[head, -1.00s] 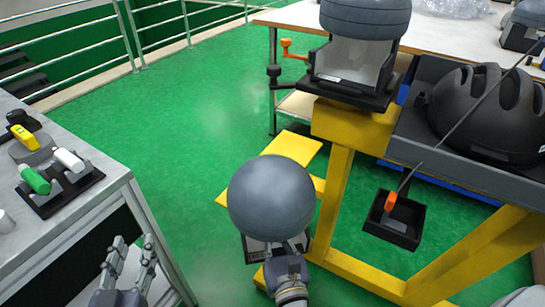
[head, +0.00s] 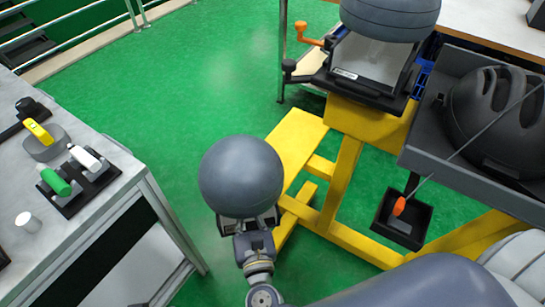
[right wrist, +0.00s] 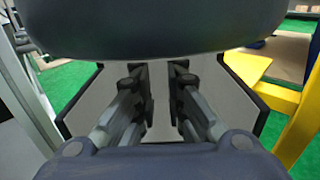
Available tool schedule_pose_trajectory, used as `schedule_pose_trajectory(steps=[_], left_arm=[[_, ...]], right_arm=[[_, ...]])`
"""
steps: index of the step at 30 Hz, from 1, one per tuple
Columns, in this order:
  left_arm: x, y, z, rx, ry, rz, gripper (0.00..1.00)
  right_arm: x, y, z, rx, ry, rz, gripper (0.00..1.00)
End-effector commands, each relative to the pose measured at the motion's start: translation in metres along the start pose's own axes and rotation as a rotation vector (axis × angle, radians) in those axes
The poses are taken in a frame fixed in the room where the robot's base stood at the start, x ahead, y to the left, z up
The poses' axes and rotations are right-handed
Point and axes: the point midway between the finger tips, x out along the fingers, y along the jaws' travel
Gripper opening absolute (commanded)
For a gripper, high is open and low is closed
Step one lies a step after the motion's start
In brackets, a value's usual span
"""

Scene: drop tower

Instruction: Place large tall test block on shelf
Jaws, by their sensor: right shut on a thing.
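The test block (head: 240,178) has a large dark grey rounded top above a smaller box-like base with light faces. My right gripper (head: 252,238) is shut on its base and holds it above the green floor, left of the yellow frame. In the right wrist view, the two fingers (right wrist: 160,78) are close together in front of the block's light panel, under its dark rounded top (right wrist: 160,28). What lies between the fingertips is hard to see. My left gripper is out of view. I cannot tell which surface is the shelf.
A yellow frame (head: 345,180) stands right of the block, with another round-topped block (head: 388,20) on it. A dark tray (head: 425,150) holds a black helmet form (head: 505,115). A small black bin (head: 385,225) hangs below. A grey table (head: 105,215) stands left; floor between is clear.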

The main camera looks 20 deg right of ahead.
Motion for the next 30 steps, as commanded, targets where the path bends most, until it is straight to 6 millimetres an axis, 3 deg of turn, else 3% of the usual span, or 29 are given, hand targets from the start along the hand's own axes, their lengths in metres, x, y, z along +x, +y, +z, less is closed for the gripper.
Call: schedule_pose_trajectory(steps=[19,24,30], left_arm=[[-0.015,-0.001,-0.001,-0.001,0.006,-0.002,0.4],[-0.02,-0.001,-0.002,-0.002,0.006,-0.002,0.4],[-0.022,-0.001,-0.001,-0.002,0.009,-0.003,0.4]], right_arm=[[0.117,-0.068,-0.007,0.001,-0.012,-0.005,0.0],[0.133,-0.078,-0.009,0.001,-0.01,-0.004,0.0],[0.137,-0.08,-0.015,0.001,-0.008,-0.002,0.0]])
